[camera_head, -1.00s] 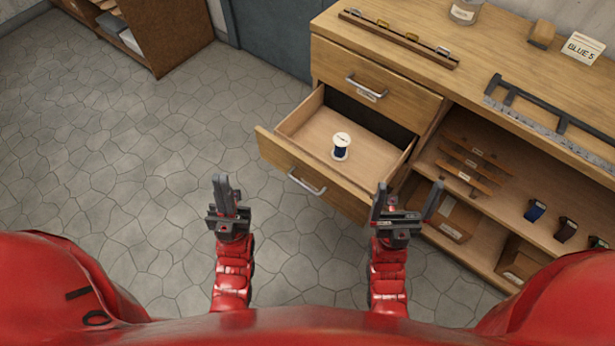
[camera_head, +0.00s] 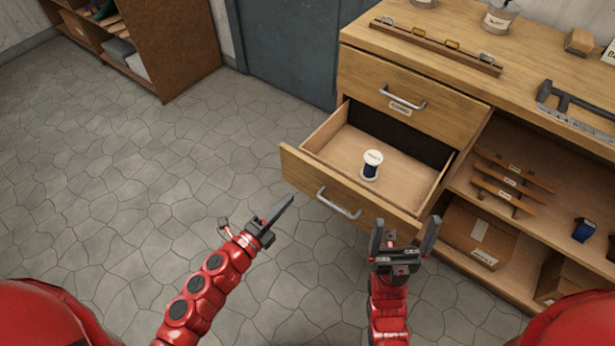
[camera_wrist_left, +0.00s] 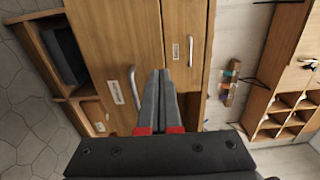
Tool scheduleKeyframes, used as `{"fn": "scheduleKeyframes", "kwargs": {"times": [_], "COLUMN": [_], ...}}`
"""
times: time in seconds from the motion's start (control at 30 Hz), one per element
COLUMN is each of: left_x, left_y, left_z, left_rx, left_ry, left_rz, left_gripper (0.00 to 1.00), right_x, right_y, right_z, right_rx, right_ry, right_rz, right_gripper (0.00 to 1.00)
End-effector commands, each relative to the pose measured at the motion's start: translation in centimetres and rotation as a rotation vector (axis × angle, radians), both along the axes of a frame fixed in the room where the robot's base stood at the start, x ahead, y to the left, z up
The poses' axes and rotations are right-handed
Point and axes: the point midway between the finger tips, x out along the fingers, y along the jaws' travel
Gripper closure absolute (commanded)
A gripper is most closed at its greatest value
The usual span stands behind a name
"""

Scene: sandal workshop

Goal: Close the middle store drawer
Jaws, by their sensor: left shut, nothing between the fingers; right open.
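The middle store drawer (camera_head: 345,192) stands pulled well out of the wooden cabinet in the head view. Its front has a metal bar handle (camera_head: 338,204). A white spool with blue thread (camera_head: 371,165) stands upright inside it. My left gripper (camera_head: 286,204) is shut and empty, just left of and in front of the drawer front, pointing towards it; a gap seems to remain. Its closed fingers also show in the left wrist view (camera_wrist_left: 165,75), over wooden fronts with bar handles. My right gripper (camera_head: 405,232) is open and empty in front of the drawer's right end.
The drawer above (camera_head: 412,95) is shut. Open shelves (camera_head: 515,215) with sandal parts and boxes lie to the right. The worktop (camera_head: 525,50) carries a rack, tins and a caliper-like tool. A brown shelf unit (camera_head: 170,45) stands at the back left. The floor at left is clear.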

Motion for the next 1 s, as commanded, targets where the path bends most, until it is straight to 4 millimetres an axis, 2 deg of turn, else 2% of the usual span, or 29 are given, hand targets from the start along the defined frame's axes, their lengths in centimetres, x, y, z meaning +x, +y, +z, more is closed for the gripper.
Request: {"fn": "scheduleKeyframes", "kwargs": {"times": [0.03, 0.3, 0.5, 1.0], "left_x": [0.9, 5.5, 7.6, 8.2], "left_y": [-0.9, -4.2, -5.6, -6.0], "left_z": [0.1, 0.2, 0.1, -0.1], "left_rx": [-0.003, -0.006, -0.005, -0.004], "left_ry": [-0.001, -0.001, 0.000, 0.003], "left_rz": [-0.006, -0.003, -0.001, 0.000], "left_gripper": [1.00, 1.00, 1.00, 1.00], "right_x": [0.0, 0.0, 0.0, 0.0], "right_y": [0.0, 0.0, 0.0, 0.0], "right_z": [0.1, 0.4, 0.6, 0.6], "right_rx": [0.000, 0.000, 0.000, 0.000], "right_ry": [0.000, 0.000, 0.000, 0.000], "right_rz": [0.000, 0.000, 0.000, 0.000], "right_gripper": [0.00, 0.00, 0.00, 0.00]}}
